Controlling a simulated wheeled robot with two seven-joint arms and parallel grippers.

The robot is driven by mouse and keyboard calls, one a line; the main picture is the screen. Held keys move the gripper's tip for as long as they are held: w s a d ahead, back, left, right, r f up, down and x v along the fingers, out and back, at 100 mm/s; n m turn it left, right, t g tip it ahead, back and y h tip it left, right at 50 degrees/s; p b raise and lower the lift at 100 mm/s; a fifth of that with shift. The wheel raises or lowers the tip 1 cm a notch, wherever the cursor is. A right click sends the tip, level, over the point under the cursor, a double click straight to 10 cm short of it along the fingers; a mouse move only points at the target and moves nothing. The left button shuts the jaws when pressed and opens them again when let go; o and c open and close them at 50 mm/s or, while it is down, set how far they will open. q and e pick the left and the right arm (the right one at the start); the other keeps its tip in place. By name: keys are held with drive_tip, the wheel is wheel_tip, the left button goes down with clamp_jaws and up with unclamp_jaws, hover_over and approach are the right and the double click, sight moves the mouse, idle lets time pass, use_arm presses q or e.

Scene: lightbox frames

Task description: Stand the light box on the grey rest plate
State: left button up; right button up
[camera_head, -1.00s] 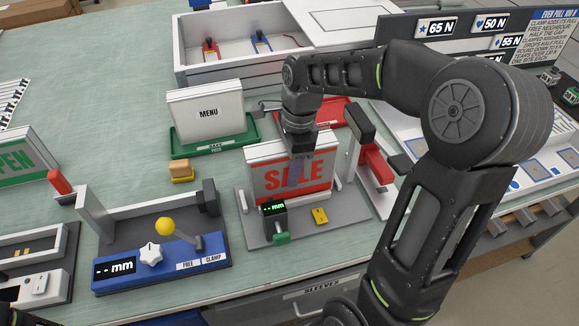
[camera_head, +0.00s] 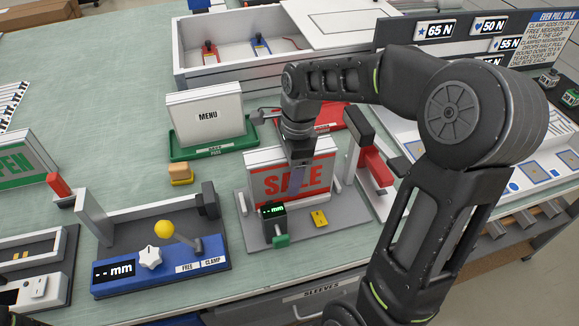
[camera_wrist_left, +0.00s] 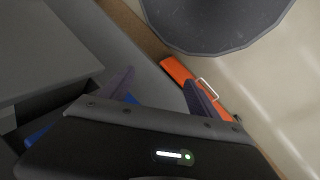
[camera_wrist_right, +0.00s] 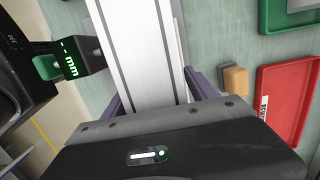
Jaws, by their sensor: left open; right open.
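The white light box with a red SALE face (camera_head: 292,181) stands upright on the grey plate (camera_head: 335,222). A small gauge (camera_head: 272,219) with a green knob and a yellow tag sit at its front. My right gripper (camera_head: 301,172) is above and around the box's top edge. In the right wrist view the box (camera_wrist_right: 142,50) lies between the spread fingers of the gripper (camera_wrist_right: 155,95); contact cannot be told. My left gripper (camera_wrist_left: 160,92) is open and empty in the left wrist view, away from the box.
A MENU box (camera_head: 207,115) stands in a green tray (camera_head: 214,147). A red tray (camera_head: 335,115) lies behind the SALE box, and a red-armed stand (camera_head: 375,165) is close on its right. A blue clamp fixture (camera_head: 165,268) sits at left front. A white bin (camera_head: 215,75) is behind.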

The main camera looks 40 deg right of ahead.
drive_tip(key=r, duration=0.4)
drive_tip(key=d+r, duration=0.1)
drive_tip(key=r, duration=0.7)
drive_tip(key=shift+s+d+r, duration=0.1)
drive_tip(key=shift+s+d, duration=0.05)
drive_tip(key=shift+s, duration=0.1)
idle(1.2)
